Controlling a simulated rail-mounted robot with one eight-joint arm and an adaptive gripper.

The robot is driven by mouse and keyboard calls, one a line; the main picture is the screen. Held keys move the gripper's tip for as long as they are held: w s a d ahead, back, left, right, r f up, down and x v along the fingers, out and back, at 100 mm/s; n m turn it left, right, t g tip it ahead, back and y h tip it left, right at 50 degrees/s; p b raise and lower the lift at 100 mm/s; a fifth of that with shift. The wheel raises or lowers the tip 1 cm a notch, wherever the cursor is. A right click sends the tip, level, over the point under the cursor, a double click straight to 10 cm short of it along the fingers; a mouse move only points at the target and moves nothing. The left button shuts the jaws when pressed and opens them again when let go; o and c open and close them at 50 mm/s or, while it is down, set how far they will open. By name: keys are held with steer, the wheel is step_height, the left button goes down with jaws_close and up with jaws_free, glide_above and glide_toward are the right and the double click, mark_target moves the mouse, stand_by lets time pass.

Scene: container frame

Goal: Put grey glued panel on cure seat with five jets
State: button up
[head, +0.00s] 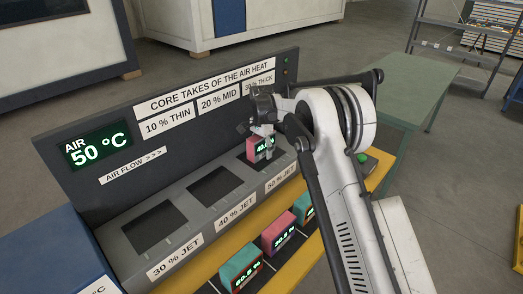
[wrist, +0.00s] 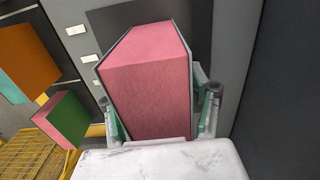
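My gripper (head: 264,133) is at the right-hand opening of the grey console, above the 50 % JET label. Its fingers (wrist: 158,110) stand against both sides of a pink block with thin grey side faces (wrist: 145,85), which looks like the held panel. In the head view this block (head: 253,150) shows a lit green readout, partly hidden by the gripper. It stands upright at the opening; whether it touches the bottom is hidden. The 40 % JET seat (head: 216,187) and the 30 % JET seat (head: 155,228) are empty dark openings. Individual jets are too small to count.
On the yellow front ledge stand a teal-and-red block (head: 241,265), a pink block (head: 278,233) and a partly hidden teal block (head: 307,211), with readouts. The console's back panel (head: 180,125) rises behind the seats, reading AIR 50 °C. A green table (head: 425,90) stands right.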

step_height(320, 180, up, 12)
steer(key=shift+b, duration=0.5)
steer(key=shift+s+d+r, duration=0.15)
steer(key=shift+d+r, duration=0.1)
steer(key=shift+r, duration=0.25)
steer(key=s+d+r+n+t, duration=0.2)
steer(key=s+d+r, duration=0.6)
steer(key=s+r, duration=0.15)
steer(key=s+d+r+n+t, duration=0.1)
steer(key=s+d+r+n, duration=0.1)
steer(key=s+d+r, duration=0.75)
steer(key=s+d+f+n+t, duration=0.1)
steer(key=s+d+f, duration=0.1)
steer(key=s, duration=0.8)
steer(key=s+d+f+n+t, duration=0.1)
steer(key=s+f, duration=0.3)
steer(key=s, duration=0.6)
steer(key=s+d+f+n+t, duration=0.2)
steer(key=s+d+f, duration=0.1)
steer(key=s, duration=0.7)
steer(key=shift+d+f, duration=0.4)
steer(key=shift+f, duration=0.1)
